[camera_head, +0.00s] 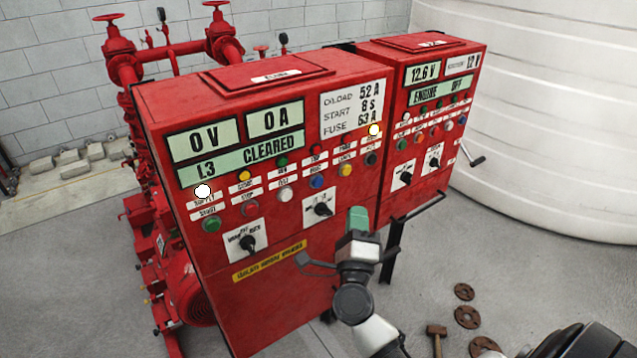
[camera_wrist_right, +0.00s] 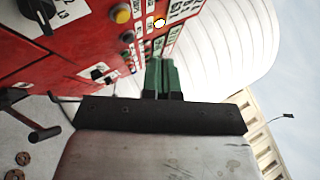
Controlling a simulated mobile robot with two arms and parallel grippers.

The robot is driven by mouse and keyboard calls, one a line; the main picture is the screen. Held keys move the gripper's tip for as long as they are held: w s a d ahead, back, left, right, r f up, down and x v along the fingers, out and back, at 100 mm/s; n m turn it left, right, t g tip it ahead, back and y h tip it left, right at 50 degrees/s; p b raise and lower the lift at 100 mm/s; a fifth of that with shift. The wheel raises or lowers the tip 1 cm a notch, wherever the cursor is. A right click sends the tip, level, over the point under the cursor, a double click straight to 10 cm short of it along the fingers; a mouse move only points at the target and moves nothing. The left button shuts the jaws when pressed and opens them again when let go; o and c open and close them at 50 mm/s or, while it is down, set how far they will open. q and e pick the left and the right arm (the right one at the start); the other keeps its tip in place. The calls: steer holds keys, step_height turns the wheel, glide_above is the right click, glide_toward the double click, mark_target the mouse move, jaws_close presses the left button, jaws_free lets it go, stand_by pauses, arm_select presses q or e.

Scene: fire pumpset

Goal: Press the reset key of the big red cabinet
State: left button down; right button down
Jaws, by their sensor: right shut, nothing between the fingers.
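The big red cabinet (camera_head: 290,290) stands left of centre in the head view, its display reading "CLEARED". Its front has two rows of small coloured keys with labels, including a blue key (camera_head: 317,181), a yellow key (camera_head: 345,169) and a dark key (camera_head: 370,159). I cannot read which label says reset. My right gripper (camera_head: 358,218) is shut and empty, its green fingertips in front of the cabinet's lower right, below the keys. In the right wrist view the shut fingers (camera_wrist_right: 163,76) point towards the panel, with the yellow key (camera_wrist_right: 121,14) nearby. My left gripper is out of view.
A smaller red cabinet (camera_head: 440,160) stands to the right, with a crank handle on its side. Red pipes and valves are behind at the left. A hammer (camera_head: 437,338) and several rusty discs (camera_head: 467,317) lie on the grey floor. A white tank (camera_head: 560,120) fills the right.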

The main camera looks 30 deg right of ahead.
mark_target(318, 182)
steer(key=w+b, duration=0.1)
steer(key=w, duration=0.7)
steer(key=shift+w+a+b, duration=0.3)
steer(key=shift+a, duration=0.05)
steer(key=shift+w, duration=0.1)
stand_by(1.7)
steer(key=shift+w, duration=0.35)
steer(key=shift+w, duration=0.35)
stand_by(0.6)
steer(key=shift+s, duration=0.85)
